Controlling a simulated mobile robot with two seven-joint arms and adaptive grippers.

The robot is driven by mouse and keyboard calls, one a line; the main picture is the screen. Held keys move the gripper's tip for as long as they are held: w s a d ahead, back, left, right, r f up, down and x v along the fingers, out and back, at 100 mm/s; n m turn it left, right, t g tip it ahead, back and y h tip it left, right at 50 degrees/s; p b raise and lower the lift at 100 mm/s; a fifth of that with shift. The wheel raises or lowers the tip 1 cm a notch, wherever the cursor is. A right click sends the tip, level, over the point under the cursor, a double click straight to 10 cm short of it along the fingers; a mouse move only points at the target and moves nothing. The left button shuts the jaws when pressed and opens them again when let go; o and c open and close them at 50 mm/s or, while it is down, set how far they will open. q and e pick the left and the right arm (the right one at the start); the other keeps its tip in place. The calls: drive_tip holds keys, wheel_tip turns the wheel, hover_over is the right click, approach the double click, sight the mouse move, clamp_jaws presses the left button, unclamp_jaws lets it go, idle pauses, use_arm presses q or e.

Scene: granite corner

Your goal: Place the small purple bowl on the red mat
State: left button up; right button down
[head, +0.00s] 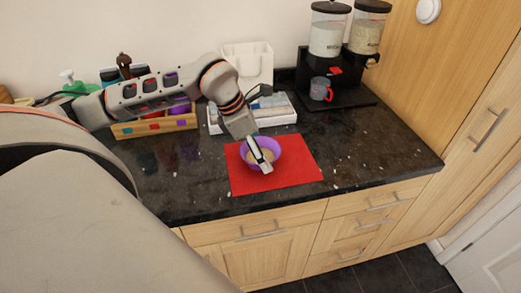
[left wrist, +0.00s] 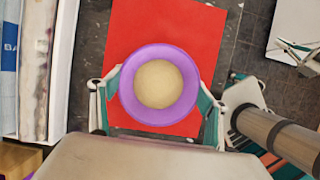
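The small purple bowl (head: 276,147), beige inside, is upright over the middle of the red mat (head: 300,172) and appears to rest on it. In the left wrist view the bowl (left wrist: 128,100) has the red mat (left wrist: 165,25) under and beyond it. My left gripper (head: 262,160) comes down over the bowl. In the left wrist view its two fingers are spread wide, one on each side of the bowl; I cannot tell whether they touch the rim. The near finger hides part of the bowl in the head view. My right gripper is not seen.
Behind the mat are a white tray (head: 284,118) with packets and a wooden crate (head: 150,129) with coloured items. A black dispenser stand (head: 345,98) with a cup (head: 321,89) is at the back right. Dark counter (head: 385,155) is clear right of the mat.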

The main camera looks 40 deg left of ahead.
use_arm(q)
drive_tip(key=o, duration=0.4)
drive_tip(key=shift+r, duration=0.2)
drive_tip(key=v, duration=1.2)
drive_tip(key=shift+b, duration=0.3)
drive_tip(key=shift+d+f, duration=0.1)
